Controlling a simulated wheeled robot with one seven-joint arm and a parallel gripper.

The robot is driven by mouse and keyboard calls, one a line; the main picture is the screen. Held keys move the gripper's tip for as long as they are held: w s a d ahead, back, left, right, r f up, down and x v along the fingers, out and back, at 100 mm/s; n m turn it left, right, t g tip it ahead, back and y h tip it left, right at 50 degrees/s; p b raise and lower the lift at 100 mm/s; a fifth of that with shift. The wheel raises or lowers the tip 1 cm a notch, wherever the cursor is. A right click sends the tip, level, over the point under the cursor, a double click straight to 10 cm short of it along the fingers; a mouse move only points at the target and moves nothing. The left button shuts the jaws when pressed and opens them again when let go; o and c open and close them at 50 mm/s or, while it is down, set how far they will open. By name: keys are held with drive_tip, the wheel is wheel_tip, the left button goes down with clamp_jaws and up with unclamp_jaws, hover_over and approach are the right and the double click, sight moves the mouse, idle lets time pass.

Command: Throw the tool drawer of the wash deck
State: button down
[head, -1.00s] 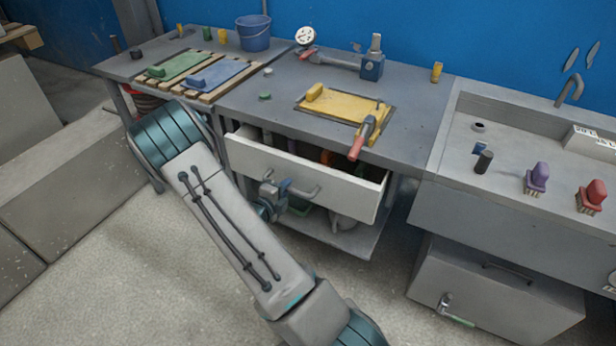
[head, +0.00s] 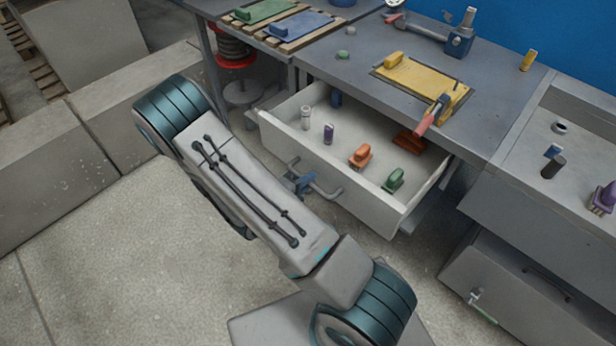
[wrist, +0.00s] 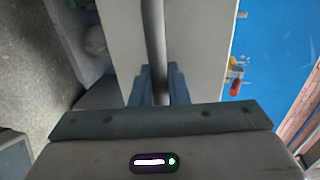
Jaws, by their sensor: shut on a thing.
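A pale grey drawer (head: 277,137) stands well out from under the grey workbench (head: 360,80). My gripper (head: 302,183) is shut on the drawer's bar handle (head: 328,192) at the front panel. In the wrist view the blue fingers of my gripper (wrist: 159,82) lie on both sides of the handle bar (wrist: 154,35). Inside the drawer are an orange tool (head: 360,156), a green tool (head: 394,180), a reddish-brown block (head: 408,140) and small upright bottle-like pieces (head: 306,118).

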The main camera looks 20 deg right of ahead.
drive_tip(key=c, duration=1.5)
unclamp_jaws()
drive_tip(key=v, duration=1.3)
drive_tip(key=shift+a, duration=0.4)
drive_tip(key=shift+r, duration=0.1)
